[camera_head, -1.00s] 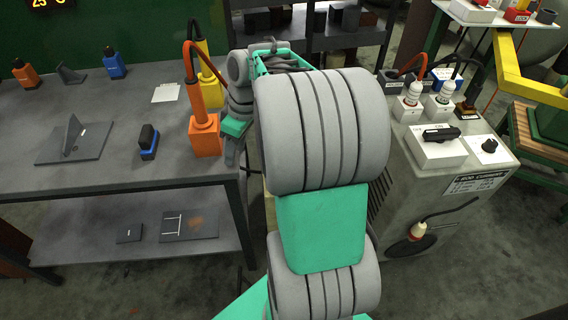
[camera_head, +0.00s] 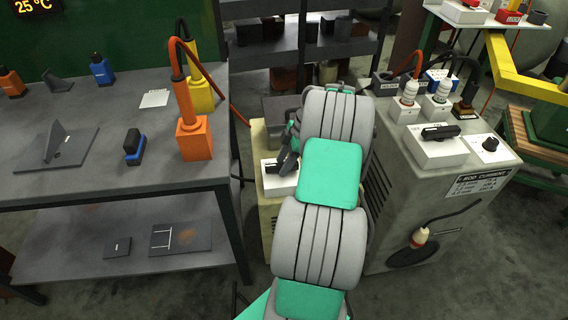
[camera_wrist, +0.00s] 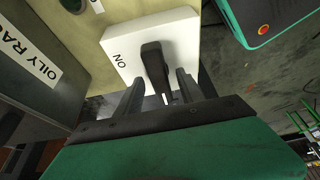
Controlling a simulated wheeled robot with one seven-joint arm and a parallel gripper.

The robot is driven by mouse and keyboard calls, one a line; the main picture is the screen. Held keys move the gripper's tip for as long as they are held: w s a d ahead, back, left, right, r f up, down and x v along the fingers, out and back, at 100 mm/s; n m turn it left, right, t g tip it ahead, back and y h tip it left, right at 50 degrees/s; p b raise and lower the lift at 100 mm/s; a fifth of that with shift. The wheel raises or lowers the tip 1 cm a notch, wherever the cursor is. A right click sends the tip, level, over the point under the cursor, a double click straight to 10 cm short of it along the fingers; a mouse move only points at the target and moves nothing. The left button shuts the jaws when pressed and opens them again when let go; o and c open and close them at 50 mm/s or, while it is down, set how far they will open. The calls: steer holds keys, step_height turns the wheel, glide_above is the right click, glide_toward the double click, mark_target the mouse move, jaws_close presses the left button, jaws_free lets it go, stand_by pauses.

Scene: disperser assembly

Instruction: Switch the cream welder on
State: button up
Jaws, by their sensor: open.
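The cream welder (camera_head: 258,215) stands between the workbench and the grey welder, mostly hidden behind my arm. Its white switch plate (camera_head: 280,180) shows just left of my arm. In the wrist view the plate (camera_wrist: 180,38) carries an "ON" label on its left side and a black switch handle (camera_wrist: 154,66). My gripper (camera_wrist: 160,78) is open, with one finger on each side of the handle. I cannot tell whether either finger touches it. In the head view my gripper (camera_head: 288,158) is dark, partly hidden, and over the plate.
The grey welder (camera_head: 395,190) with its own black switch (camera_head: 441,132) stands close on the right. The workbench (camera_head: 100,185) with an orange plug part (camera_head: 194,138) is on the left. In the wrist view, a box labelled "OILY RAGS" (camera_wrist: 38,110) sits close on the left.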

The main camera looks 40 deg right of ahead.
steer(key=shift+c, duration=0.3)
jaws_close()
steer(key=shift+m, duration=0.3)
steer(key=m+t+h, duration=0.1)
steer(key=m, duration=0.3)
steer(key=shift+s+a, duration=0.15)
steer(key=m+h, duration=0.1)
steer(key=m, duration=0.1)
steer(key=m+t+h, duration=0.1)
steer(key=m, duration=0.1)
steer(key=shift+a+r+m, duration=0.1)
steer(key=shift+m, duration=0.3)
steer(key=m, duration=0.2)
steer(key=m+h+p, duration=0.1)
steer(key=m, duration=0.1)
steer(key=shift+a+m+h, duration=0.1)
steer(key=shift+m+h, duration=0.2)
steer(key=shift+m+g+h+p, duration=0.45)
steer(key=shift+m+h, duration=0.25)
steer(key=shift+m, duration=1.3)
